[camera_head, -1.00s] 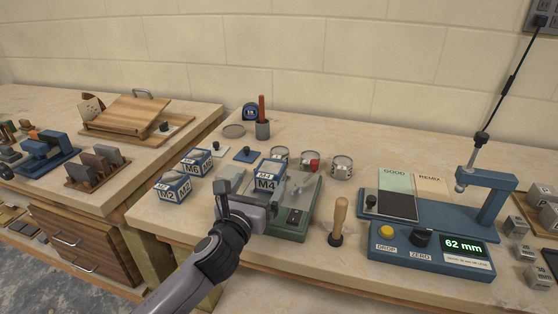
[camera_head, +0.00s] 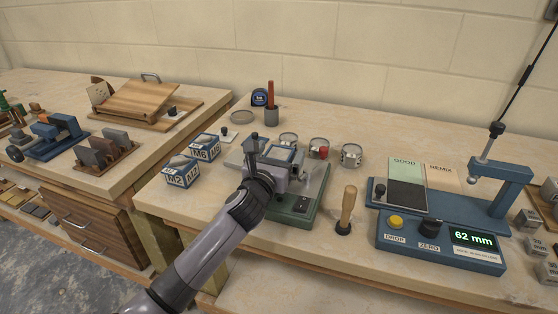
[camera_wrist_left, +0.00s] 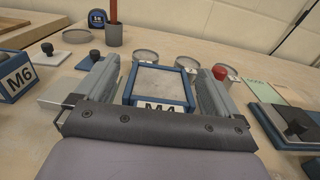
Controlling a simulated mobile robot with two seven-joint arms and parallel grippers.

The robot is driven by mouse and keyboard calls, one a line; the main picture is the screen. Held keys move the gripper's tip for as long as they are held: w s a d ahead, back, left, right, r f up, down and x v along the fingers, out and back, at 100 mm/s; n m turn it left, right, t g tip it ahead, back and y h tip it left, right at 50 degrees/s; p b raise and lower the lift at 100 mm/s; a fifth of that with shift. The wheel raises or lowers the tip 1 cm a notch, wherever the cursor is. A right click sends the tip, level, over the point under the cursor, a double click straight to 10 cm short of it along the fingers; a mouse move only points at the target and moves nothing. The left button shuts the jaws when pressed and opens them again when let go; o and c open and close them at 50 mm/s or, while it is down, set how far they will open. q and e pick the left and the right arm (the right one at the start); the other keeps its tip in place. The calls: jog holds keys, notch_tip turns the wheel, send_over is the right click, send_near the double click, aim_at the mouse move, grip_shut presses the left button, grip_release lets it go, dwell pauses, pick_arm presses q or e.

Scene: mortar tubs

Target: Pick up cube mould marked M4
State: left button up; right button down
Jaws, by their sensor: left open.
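The cube mould marked M4 (camera_wrist_left: 158,84) is a blue-framed block with a grey top, seen between my left gripper's fingers in the left wrist view. Its label is partly cut off by the gripper body. In the head view its top (camera_head: 279,153) shows behind my left gripper (camera_head: 278,165), on the green-based machine (camera_head: 298,204). My left gripper is open, with one finger on each side of the mould. I cannot tell whether the fingers touch it. My right gripper is not in view.
Moulds M2 (camera_head: 181,171) and M6 (camera_head: 205,147) stand to the left. Round tins (camera_head: 351,155) stand behind and to the right. A wooden-handled tamper (camera_head: 346,212) stands right of the green base, before the blue drop tester (camera_head: 440,238).

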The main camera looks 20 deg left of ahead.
pick_arm(q)
jog(key=c, duration=1.3)
jog(key=shift+r, duration=0.1)
jog(key=shift+c, duration=0.2)
